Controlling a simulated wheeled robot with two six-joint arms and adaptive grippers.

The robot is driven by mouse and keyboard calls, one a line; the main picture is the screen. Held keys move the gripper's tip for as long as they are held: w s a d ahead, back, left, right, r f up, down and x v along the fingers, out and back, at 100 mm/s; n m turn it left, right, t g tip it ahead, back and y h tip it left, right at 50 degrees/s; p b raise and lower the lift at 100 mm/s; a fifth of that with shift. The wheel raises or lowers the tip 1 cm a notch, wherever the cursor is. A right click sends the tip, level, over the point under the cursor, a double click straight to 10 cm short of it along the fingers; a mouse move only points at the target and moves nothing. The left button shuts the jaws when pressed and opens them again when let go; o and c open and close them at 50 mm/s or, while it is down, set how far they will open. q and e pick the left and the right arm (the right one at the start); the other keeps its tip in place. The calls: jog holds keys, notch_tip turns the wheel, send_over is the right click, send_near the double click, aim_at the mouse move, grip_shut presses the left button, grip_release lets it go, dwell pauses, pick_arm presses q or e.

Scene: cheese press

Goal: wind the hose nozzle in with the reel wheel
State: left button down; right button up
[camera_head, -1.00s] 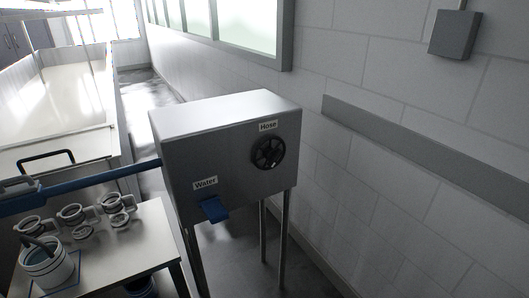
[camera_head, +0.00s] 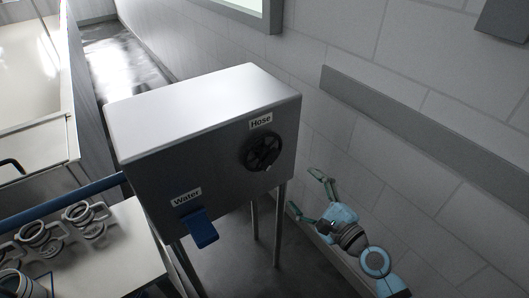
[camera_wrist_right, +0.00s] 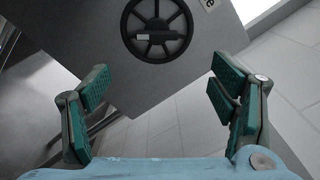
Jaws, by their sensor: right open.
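The black spoked reel wheel (camera_head: 262,152) sits on the front of the grey metal box (camera_head: 200,110), under the "Hose" label (camera_head: 261,121). It also shows at the top middle of the right wrist view (camera_wrist_right: 156,28). My right gripper (camera_head: 306,192) is open and empty, to the right of the box and lower than the wheel, apart from it. In the right wrist view its green-padded fingers (camera_wrist_right: 166,90) are spread wide, with the wheel beyond them. The nozzle cannot be made out. My left gripper is not in view.
A blue lever (camera_head: 200,227) sticks out below the "Water" label on the box front. A table (camera_head: 128,262) with several ring-shaped parts stands at the lower left. A white wall (camera_head: 400,130) with a grey rail (camera_head: 420,125) runs along the right.

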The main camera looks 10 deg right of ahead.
aim_at(272, 162)
jog(key=x, duration=0.9)
jog(key=a+x, duration=0.1)
jog(key=x, duration=0.3)
jog(key=shift+a+b, duration=0.15)
jog(key=shift+b, duration=0.2)
jog(key=shift+w+a+r, duration=0.1)
jog(key=shift+w+a, duration=0.1)
jog(key=shift+w, duration=0.25)
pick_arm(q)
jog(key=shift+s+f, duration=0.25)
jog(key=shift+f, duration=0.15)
pick_arm(e)
jog(key=shift+c, duration=0.2)
jog(key=c, duration=1.1)
